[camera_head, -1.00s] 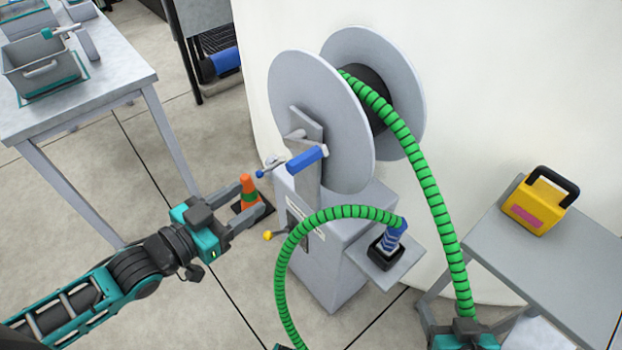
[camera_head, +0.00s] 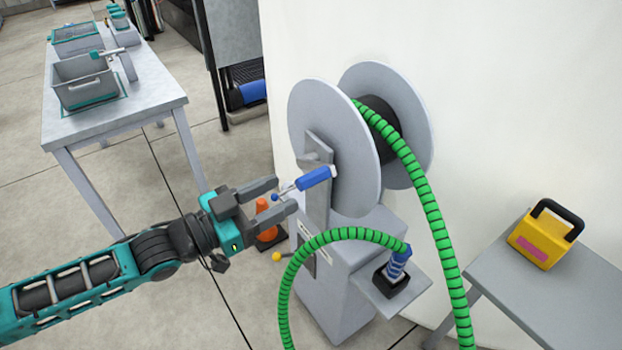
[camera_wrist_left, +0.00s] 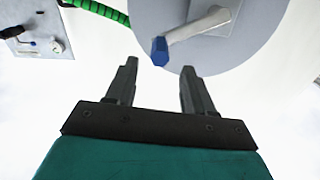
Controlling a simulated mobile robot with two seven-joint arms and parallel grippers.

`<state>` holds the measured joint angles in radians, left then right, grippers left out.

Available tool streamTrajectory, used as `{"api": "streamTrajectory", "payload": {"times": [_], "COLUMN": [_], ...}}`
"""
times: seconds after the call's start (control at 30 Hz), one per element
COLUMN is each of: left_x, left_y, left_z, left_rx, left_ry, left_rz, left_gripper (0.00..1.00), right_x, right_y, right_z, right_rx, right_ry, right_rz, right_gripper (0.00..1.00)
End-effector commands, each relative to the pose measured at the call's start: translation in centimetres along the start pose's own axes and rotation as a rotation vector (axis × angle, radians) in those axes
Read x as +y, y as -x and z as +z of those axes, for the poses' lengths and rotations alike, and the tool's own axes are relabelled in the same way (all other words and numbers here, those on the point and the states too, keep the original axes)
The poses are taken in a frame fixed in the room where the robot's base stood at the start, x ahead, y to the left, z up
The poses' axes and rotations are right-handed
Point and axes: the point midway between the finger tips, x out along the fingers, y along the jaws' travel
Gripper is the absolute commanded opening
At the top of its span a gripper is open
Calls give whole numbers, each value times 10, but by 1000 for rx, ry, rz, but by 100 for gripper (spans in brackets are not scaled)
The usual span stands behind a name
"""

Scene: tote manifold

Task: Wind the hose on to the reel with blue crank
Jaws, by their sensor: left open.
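The grey reel (camera_head: 335,145) stands on a grey pedestal, with the green hose (camera_head: 432,205) running over its dark drum and down to the right. The hose's end with a blue fitting (camera_head: 400,260) sits in a black holder on a side shelf. The blue crank handle (camera_head: 314,178) sticks out from the reel's near face, and it also shows in the left wrist view (camera_wrist_left: 160,51). My left gripper (camera_head: 284,196) is open and empty, just left of the blue handle. In the left wrist view the handle lies beyond the fingertips. My right gripper is not in view.
An orange cone (camera_head: 266,222) stands on the floor behind my left gripper. A yellow knob (camera_head: 276,257) is by the pedestal. A table with a grey bin (camera_head: 85,85) is at the left. A yellow box (camera_head: 543,238) sits on a grey table at the right.

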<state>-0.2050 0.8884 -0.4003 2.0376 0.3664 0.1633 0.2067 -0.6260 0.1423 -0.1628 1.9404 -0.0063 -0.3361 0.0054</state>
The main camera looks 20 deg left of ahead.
Motion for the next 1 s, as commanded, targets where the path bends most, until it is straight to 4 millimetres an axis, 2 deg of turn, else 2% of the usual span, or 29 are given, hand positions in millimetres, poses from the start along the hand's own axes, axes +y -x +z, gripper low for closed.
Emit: {"api": "streamTrajectory", "payload": {"times": [0.3,0.5,0.7,0.93,1.0], "left_x": [0,-1,0,0,0], "left_y": [-48,-69,-78,-78,-78], "left_z": [-1,0,0,1,0], "left_rx": [4,1,-1,-2,-2], "left_ry": [-1,-1,-1,0,0], "left_rz": [-1,-1,0,0,0], "left_gripper": [53,53,53,53,48], "right_x": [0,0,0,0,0], "right_y": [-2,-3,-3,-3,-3], "right_z": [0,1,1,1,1], "right_rx": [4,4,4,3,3], "right_ry": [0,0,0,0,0], "right_rz": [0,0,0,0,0], "right_gripper": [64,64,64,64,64]}}
